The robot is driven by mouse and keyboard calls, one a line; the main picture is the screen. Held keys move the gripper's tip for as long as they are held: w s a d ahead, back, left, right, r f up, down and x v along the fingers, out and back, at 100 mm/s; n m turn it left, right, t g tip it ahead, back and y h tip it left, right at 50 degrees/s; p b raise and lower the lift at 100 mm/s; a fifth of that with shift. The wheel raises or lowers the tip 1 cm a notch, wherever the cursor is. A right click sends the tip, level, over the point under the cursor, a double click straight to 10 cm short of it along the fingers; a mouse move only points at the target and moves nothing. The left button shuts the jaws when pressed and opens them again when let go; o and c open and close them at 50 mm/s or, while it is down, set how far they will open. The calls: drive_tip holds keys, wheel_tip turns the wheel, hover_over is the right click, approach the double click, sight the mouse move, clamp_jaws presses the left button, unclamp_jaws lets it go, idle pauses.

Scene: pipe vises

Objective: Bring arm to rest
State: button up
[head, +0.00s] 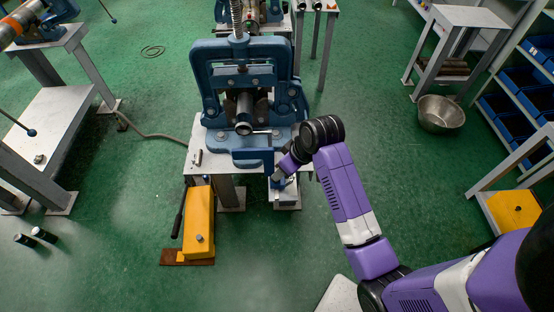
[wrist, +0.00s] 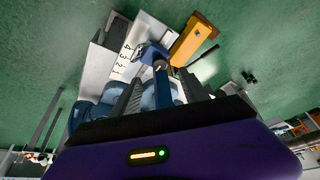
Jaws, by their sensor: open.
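My purple and black arm (head: 342,185) reaches in from the lower right of the head view and bends down at a black joint beside the blue pipe vise. My gripper (head: 281,180) is low at the vise bench's front right corner, small and partly hidden there. In the wrist view my gripper (wrist: 160,82) is open, with a dark finger on each side. A blue part (wrist: 157,58) shows between and beyond the fingers; I cannot tell whether they touch it. The blue vise (head: 243,85) stands on its bench with a pipe (head: 244,112) in it.
A yellow box (head: 198,225) with a black lever stands on the floor left of the gripper. A metal basin (head: 441,114), a grey table (head: 468,17) and shelving with blue bins (head: 520,82) stand at right. Green floor is open between bench and shelving.

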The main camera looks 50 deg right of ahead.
drive_tip(key=s+a+f+t+h+b, duration=0.2)
drive_tip(key=s+a+f+t+b, duration=0.25)
drive_tip(key=s+a, duration=0.65)
drive_tip(key=s+a+r+t+y+b, duration=0.1)
drive_tip(key=s+a+r+t, duration=0.2)
drive_tip(key=s+a+r, duration=0.2)
drive_tip(key=s+a+r+n+t+y+b, duration=0.1)
drive_tip(key=s+a+r+t, duration=0.2)
drive_tip(key=r, duration=0.7)
drive_tip(key=s+a, duration=0.2)
drive_tip(key=s, duration=0.1)
drive_tip(key=shift+s, duration=0.2)
